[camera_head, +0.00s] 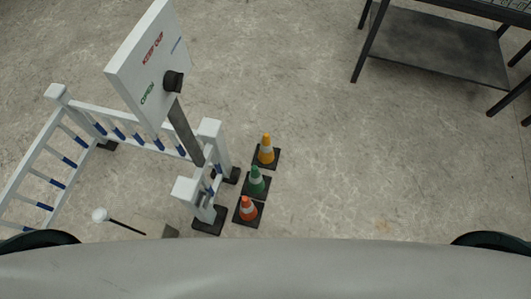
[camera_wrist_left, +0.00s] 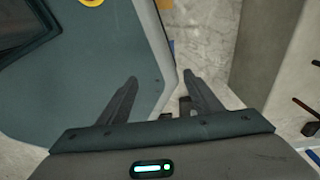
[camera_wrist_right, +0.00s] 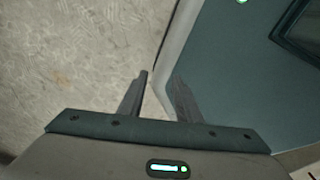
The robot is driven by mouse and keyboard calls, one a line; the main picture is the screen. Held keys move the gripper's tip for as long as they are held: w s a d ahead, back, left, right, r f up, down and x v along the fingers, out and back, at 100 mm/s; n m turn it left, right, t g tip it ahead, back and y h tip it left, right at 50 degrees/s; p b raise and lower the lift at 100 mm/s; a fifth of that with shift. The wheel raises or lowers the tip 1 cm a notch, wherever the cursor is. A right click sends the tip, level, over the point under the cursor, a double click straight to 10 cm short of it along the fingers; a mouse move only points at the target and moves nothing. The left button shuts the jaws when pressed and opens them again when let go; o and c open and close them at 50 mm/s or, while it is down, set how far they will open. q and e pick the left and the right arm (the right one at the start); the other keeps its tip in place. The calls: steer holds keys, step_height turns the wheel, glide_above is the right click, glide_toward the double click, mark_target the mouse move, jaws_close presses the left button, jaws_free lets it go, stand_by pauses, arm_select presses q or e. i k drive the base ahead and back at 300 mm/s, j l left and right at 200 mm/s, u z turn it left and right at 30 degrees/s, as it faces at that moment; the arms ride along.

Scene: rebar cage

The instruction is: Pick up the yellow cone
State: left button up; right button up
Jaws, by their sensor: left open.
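The yellow cone (camera_head: 266,150) has a white band and stands upright on a black square base on the floor. It is the farthest of a short row of cones, behind a green cone (camera_head: 256,181) and an orange-red cone (camera_head: 248,208). My left gripper (camera_wrist_left: 160,82) is open and empty, beside my own body in the left wrist view. My right gripper (camera_wrist_right: 160,77) has its fingers apart with nothing between them, also beside my body. Neither gripper shows in the head view, and no cone is clearly visible in the wrist views.
A white railing (camera_head: 131,121) with blue-marked bars stands left of the cones, close to them. A white sign board (camera_head: 148,62) on a post rises over it. A dark metal table (camera_head: 440,45) stands at the upper right. The floor right of the cones is clear.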

mark_target(267, 156)
steer(key=i+l+z, duration=0.2)
steer(key=l+z, duration=0.3)
steer(key=i+l+z, duration=0.25)
steer(key=z, duration=0.2)
steer(key=i+l+z, duration=0.25)
steer(key=z, duration=0.25)
steer(key=i+l, duration=0.1)
steer(key=i, duration=0.2)
steer(key=i+l+u, duration=0.1)
steer(key=i, duration=0.25)
steer(key=i+u, duration=0.2)
steer(key=u, duration=0.2)
steer(key=i+u, duration=0.15)
steer(key=u, duration=0.25)
steer(key=i+u, duration=0.15)
steer(key=u, duration=0.25)
steer(key=i+u, duration=0.1)
steer(key=u, duration=0.3)
steer(key=i+u, duration=0.15)
steer(key=u, duration=0.25)
steer(key=i+l+u, duration=0.1)
steer(key=u, duration=0.3)
steer(key=i+l+u, duration=0.15)
steer(key=i+u, duration=0.15)
steer(key=u, duration=0.15)
steer(key=i+l+u, duration=0.25)
steer(key=u, duration=0.2)
